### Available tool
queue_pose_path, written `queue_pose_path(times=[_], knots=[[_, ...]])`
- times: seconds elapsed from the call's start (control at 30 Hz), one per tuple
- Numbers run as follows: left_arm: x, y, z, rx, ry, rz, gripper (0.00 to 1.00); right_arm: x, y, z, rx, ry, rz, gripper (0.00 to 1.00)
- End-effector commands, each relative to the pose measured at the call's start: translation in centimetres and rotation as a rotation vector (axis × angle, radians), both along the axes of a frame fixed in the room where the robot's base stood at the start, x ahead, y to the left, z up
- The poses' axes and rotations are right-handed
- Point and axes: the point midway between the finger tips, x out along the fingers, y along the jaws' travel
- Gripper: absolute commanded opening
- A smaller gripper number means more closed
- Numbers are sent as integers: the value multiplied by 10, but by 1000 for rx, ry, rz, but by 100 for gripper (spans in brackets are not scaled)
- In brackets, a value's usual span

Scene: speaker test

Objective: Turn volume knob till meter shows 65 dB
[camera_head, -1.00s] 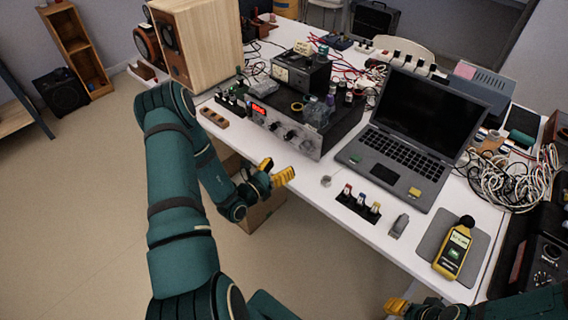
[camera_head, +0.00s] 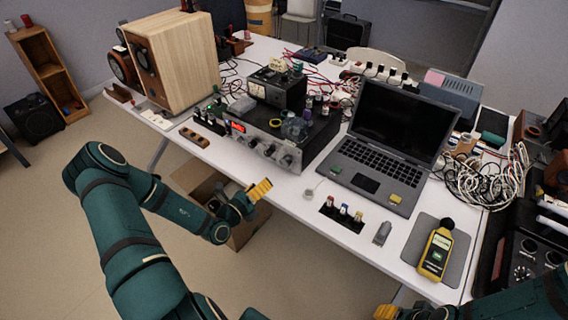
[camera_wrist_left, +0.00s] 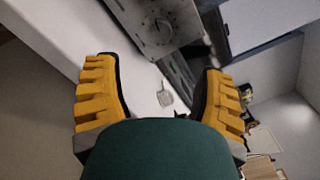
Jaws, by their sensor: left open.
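The amplifier (camera_head: 262,146) is a grey box with a red lit display (camera_head: 238,127) and several knobs on its front. Its right-hand front knob (camera_head: 286,161) shows, and a round knob or dial (camera_wrist_left: 163,24) shows on a panel in the left wrist view. The yellow sound meter (camera_head: 436,253) lies on a grey mat at the table's right front; its reading is too small to read. My left gripper (camera_head: 260,190) has yellow fingers and is in front of the amplifier, apart from the knobs. Its fingers are spread and empty in the wrist view (camera_wrist_left: 158,92). My right gripper (camera_head: 385,312) is mostly cut off at the bottom edge.
A laptop (camera_head: 385,165) stands right of the amplifier. A wooden speaker (camera_head: 174,62) is at the back left. A small connector panel (camera_head: 342,214) and a grey object (camera_head: 382,233) lie near the front edge. A cardboard box (camera_head: 200,186) is below the table edge.

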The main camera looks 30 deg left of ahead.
Motion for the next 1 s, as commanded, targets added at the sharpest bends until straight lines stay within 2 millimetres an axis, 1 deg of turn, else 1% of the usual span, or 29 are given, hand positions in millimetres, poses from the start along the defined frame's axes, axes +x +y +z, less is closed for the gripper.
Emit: queue_pose_path(times=[0.4,0.6,0.8,1.0], knots=[[79,-7,-1,3,-3,-1,70,3,0,-16,-1,-7,-2,47],[110,-9,-1,4,-2,-1,70,4,-1,-22,-2,-10,-2,47],[125,-10,-1,3,-1,-1,70,5,-1,-24,-3,-12,-2,47],[127,-11,0,2,0,0,70,5,-1,-24,-3,-12,-2,47]])
